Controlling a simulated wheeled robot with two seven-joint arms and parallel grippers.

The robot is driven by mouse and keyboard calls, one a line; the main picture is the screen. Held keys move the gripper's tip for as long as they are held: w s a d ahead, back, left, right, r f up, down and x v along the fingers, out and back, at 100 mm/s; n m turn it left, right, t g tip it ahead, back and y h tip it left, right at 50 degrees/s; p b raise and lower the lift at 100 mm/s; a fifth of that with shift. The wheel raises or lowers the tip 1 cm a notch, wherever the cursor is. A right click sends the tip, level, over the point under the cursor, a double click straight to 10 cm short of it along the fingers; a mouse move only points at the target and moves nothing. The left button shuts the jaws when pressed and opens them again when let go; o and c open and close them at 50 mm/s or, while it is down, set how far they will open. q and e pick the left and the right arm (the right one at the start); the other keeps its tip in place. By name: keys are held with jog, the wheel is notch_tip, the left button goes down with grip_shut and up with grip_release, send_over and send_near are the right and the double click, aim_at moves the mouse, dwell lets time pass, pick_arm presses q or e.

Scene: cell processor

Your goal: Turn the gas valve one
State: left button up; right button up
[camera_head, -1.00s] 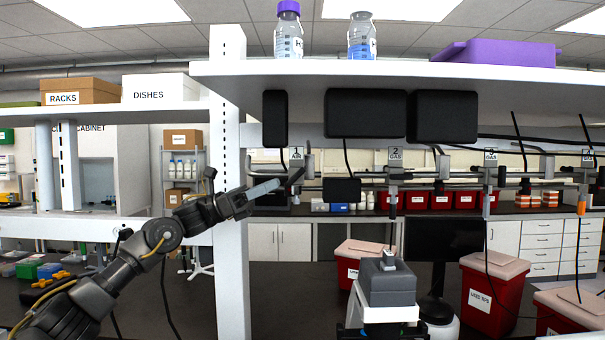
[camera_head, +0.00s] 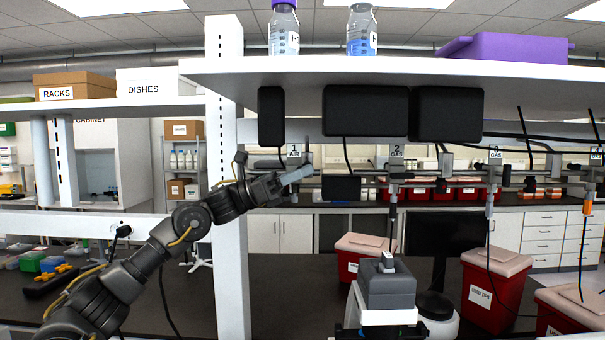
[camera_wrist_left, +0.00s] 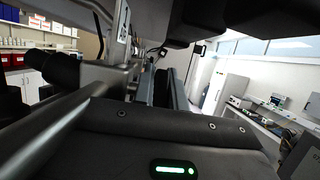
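The valve marked 1 (camera_head: 307,158) hangs on the pipe rail under the shelf, right of the white post, beside its number label (camera_head: 293,150). My left gripper (camera_head: 300,174) reaches in from the left, with its pale finger close to this valve. I cannot tell whether they touch or whether the fingers are apart. In the left wrist view the fingers (camera_wrist_left: 165,88) point away, with metal pipe fittings (camera_wrist_left: 105,75) close on their left. The valve handle is not clearly seen there. My right gripper is not in view.
A white post (camera_head: 228,200) stands behind my left forearm. Black boxes (camera_head: 365,112) hang under the shelf (camera_head: 400,72), above the rail. Bottles (camera_head: 284,35) stand on the shelf. The valve marked 2 (camera_head: 395,172) is farther right on the rail. Cables hang below.

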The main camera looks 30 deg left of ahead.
pick_arm(q)
grip_shut()
jog(key=shift+r+p, duration=0.15)
jog(key=shift+p, duration=0.4)
jog(key=g+y+p, duration=0.1)
jog(key=y+p, duration=0.2)
jog(key=shift+p, duration=0.3)
jog(key=shift+g+y, duration=0.3)
jog(key=shift+g, duration=0.1)
jog(key=shift+f+g+y+p, duration=0.3)
jog(key=shift+y+p, duration=0.1)
jog(key=shift+y, duration=0.4)
jog(key=shift+f+g+y, duration=0.2)
jog(key=shift+g+y, duration=0.15)
jog(key=shift+y, duration=0.3)
jog(key=shift+f+g+y, duration=0.2)
jog(key=shift+g+y, duration=0.15)
jog(key=shift+y, duration=0.3)
jog(key=shift+f, duration=0.1)
jog(key=shift+o, duration=2.2)
grip_release()
